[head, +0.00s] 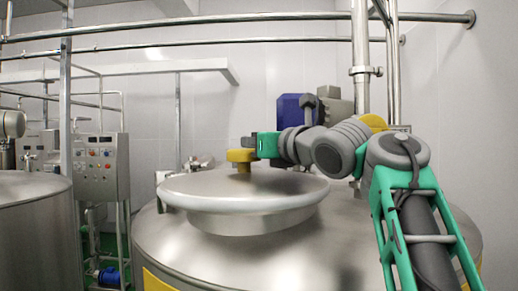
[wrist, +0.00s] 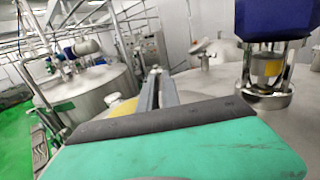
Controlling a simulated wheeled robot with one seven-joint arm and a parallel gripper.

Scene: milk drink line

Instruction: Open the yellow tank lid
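The yellow-marked steel tank (head: 185,245) fills the lower middle of the head view. Its round lid (head: 245,192) lies roughly level over a short collar and looks shut. A yellow block-shaped handle (head: 240,156) stands on a short stem at the lid's far side. My gripper (head: 250,143) is right at this handle, coming from the right. In the wrist view, a bit of yellow (wrist: 122,108) shows beside the grey finger (wrist: 150,95). My teal gripper body hides most of the lid there. I cannot tell whether the fingers touch or grip the handle.
A blue motor (head: 290,112) stands on the tank behind my arm, with a vertical steel pipe (head: 361,70) nearby. A control panel (head: 103,160) and another tank (head: 32,215) are at left. Open space lies above the lid, below the overhead pipes.

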